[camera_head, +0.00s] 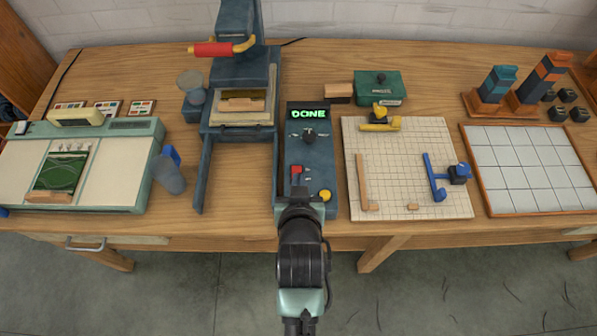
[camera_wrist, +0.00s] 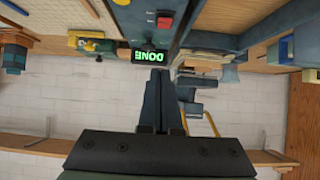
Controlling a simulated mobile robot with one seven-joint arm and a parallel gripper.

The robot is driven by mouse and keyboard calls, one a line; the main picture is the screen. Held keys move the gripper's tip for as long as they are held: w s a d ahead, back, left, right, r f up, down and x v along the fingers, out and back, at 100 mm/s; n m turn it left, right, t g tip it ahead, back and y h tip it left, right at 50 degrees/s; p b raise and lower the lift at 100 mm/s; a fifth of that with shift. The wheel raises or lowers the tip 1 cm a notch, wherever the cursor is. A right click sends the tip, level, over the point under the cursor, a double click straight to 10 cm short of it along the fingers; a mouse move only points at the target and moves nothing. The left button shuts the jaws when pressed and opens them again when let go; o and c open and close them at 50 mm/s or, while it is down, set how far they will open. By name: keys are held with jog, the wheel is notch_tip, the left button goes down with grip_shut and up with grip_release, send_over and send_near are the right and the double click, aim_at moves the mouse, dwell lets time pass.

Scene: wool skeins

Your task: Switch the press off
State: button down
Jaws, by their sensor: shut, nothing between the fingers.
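The dark blue press (camera_head: 242,75) stands at the back of the table, with a red-gripped handle (camera_head: 212,49). To its right is a dark control box (camera_head: 318,152) with a green lit display (camera_head: 308,113) reading DONE. The box has a black knob (camera_head: 309,136), a red switch (camera_head: 296,171) and a yellow button (camera_head: 325,195). The red switch also shows in the wrist view (camera_wrist: 164,22). My gripper (camera_wrist: 158,78) is shut and empty. In the head view my gripper (camera_head: 298,192) is over the front of the box, just nearer than the red switch. Contact cannot be told.
A gridded board (camera_head: 400,160) with blue and yellow pieces lies right of the box. A green box (camera_head: 380,88) is behind it. A white tiled tray (camera_head: 525,165) is at the right. A pale green station (camera_head: 115,180) and a grey-blue jug (camera_head: 170,174) are at the left.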

send_over(298, 169)
jog(key=s, duration=0.3)
jog(key=f, duration=0.5)
jog(key=shift+w, duration=0.25)
jog(key=f, duration=0.1)
jog(key=f+p, duration=0.1)
jog(key=f, duration=0.1)
jog(key=shift+s+f, duration=0.1)
jog(key=shift+s, duration=0.2)
jog(key=shift+s+f, duration=0.2)
jog(key=shift+f, duration=0.35)
jog(key=shift+s+f+b, duration=0.15)
jog(key=shift+f+b, duration=0.35)
jog(key=shift+b, duration=0.3)
jog(key=shift+s+f+t+b, duration=0.2)
jog(key=shift+f+t+b, duration=0.3)
jog(key=shift+b, duration=0.6)
jog(key=shift+r, duration=0.45)
jog(key=shift+p, duration=0.3)
jog(key=shift+r+p, duration=0.65)
jog(key=shift+r, duration=0.15)
